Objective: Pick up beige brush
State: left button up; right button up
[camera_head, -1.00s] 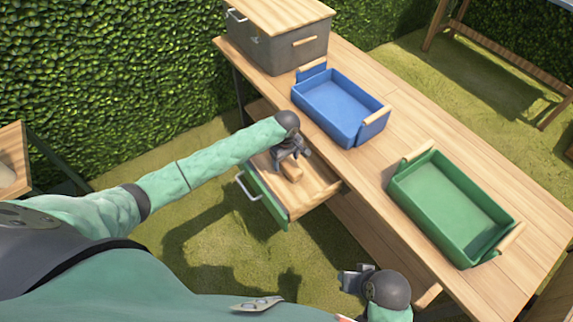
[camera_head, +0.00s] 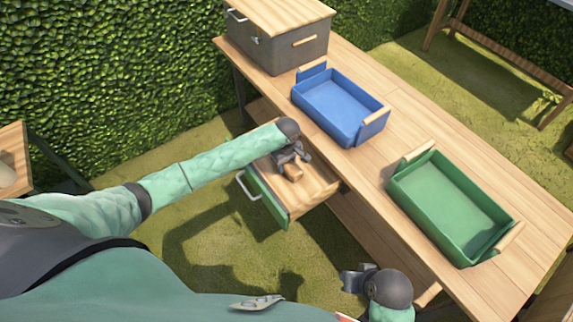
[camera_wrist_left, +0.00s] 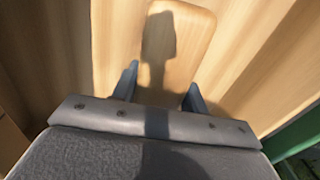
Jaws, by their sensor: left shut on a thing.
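The beige brush (camera_head: 293,173) lies in the open drawer (camera_head: 318,187) under the table. In the left wrist view its light wooden body (camera_wrist_left: 190,40) sits between the two fingers, with a dark shadow across it. My left gripper (camera_head: 295,163) is inside the drawer and shut on the brush; its fingers (camera_wrist_left: 163,88) touch or nearly touch both sides in the wrist view. The brush's underside is hidden. My right gripper (camera_head: 347,281) is near the bottom of the head view, away from the drawer, and its fingers are too small to judge.
A blue tray (camera_head: 375,131) and a green tray (camera_head: 405,194) stand empty on the wooden table (camera_head: 385,165). A grey box (camera_head: 290,50) with a wooden lid stands at the far end. The drawer's green front (camera_head: 262,200) and side walls surround my left gripper.

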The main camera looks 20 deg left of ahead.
pick_arm(q)
jog(key=shift+r, duration=0.1)
notch_tip(320, 180, up, 10)
jog(key=shift+f+b, duration=0.1)
jog(key=shift+b, duration=0.2)
